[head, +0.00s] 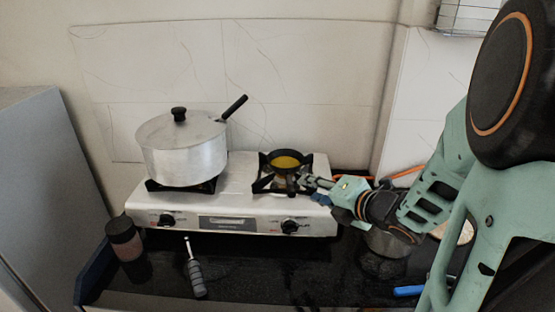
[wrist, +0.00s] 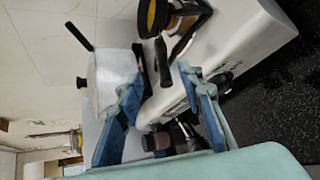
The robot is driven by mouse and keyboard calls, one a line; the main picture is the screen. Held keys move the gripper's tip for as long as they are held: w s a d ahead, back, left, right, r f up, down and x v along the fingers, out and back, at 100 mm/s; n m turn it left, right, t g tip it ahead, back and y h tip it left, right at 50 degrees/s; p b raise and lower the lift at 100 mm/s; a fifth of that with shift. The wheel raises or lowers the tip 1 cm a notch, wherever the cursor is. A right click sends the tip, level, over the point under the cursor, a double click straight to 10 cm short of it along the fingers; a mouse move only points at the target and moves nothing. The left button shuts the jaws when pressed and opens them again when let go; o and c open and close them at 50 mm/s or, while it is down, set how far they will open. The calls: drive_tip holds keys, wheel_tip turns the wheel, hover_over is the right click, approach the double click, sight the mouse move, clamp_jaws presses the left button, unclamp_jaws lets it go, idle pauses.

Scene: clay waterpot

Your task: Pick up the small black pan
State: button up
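The small black pan (head: 287,158) with a yellow inside sits on the right burner of the stove in the head view. In the wrist view the pan (wrist: 159,14) is at the top, partly cut off, and its black handle (wrist: 162,62) points down toward my gripper. My gripper (head: 303,183) is at the front of the pan in the head view, over the stove's right side. In the wrist view my gripper (wrist: 161,76) is open, with the handle's end showing between its two blue-padded fingers. I cannot tell whether a finger touches the handle.
A large lidded silver pot (head: 184,146) stands on the left burner of the white stove (head: 245,199). A jar (head: 124,238) and a grey-handled tool (head: 195,270) are on the black counter (head: 250,275) in front. A metal vessel (head: 388,244) is below my arm.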

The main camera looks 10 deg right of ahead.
drive_tip(key=shift+x, duration=5.25)
drive_tip(key=shift+d+f, duration=0.1)
drive_tip(key=shift+c, duration=0.5)
clamp_jaws()
